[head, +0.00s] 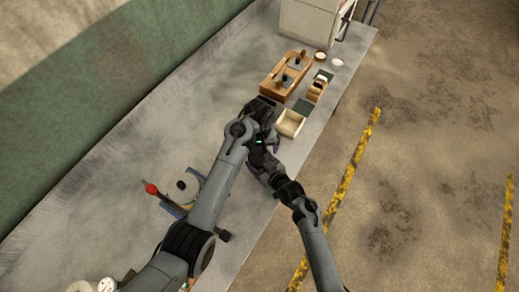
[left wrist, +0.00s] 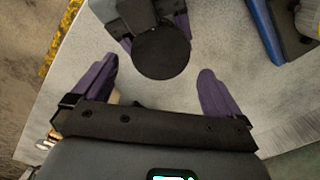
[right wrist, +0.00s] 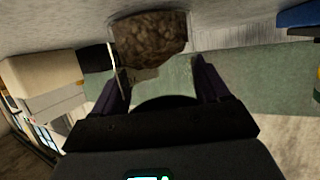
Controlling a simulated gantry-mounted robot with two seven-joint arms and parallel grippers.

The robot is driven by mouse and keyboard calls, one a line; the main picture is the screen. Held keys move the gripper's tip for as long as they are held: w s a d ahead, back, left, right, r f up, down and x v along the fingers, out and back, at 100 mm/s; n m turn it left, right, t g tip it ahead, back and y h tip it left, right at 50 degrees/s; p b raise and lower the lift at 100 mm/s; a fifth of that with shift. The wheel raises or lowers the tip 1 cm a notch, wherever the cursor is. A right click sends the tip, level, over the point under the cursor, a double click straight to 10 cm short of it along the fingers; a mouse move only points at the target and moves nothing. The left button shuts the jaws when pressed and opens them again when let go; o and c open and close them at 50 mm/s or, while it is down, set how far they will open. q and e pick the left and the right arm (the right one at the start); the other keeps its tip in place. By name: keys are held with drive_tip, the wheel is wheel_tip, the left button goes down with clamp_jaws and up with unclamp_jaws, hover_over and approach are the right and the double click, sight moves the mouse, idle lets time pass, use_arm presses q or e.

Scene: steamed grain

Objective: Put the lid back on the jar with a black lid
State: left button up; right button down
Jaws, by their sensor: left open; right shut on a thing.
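The black lid (left wrist: 162,52) shows as a dark disc from above in the left wrist view, with the jar beneath it hidden. In the right wrist view, my right gripper (right wrist: 157,66) is shut on the clear jar, whose brown grain (right wrist: 150,40) shows between and beyond the fingers. The lid's dark curved edge (right wrist: 165,102) shows at the jar's other end, close to the gripper's palm. Whether the lid is fully seated cannot be told. My left gripper (left wrist: 158,68) is open, its purple fingers apart on either side of the lid and not touching it.
A wooden tray (head: 266,91), a pale open box (head: 291,123) and a white cabinet (head: 308,22) stand towards the table's far end. A red-tipped tool (head: 151,188) lies left of my arms. A blue object (left wrist: 263,30) is near the lid's right. The grey table (head: 150,140) is bare at the left.

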idle(0.4)
use_arm(q)
wheel_tip(320, 180, up, 12)
idle(0.7)
use_arm(e)
unclamp_jaws()
drive_tip(key=shift+s+d+r, duration=0.25)
drive_tip(key=shift+s+d, duration=0.15)
drive_tip(key=shift+s, duration=0.15)
use_arm(q)
drive_tip(key=shift+r+p, duration=0.55)
use_arm(e)
drive_tip(key=v, duration=0.9)
drive_tip(key=shift+s+d, duration=0.15)
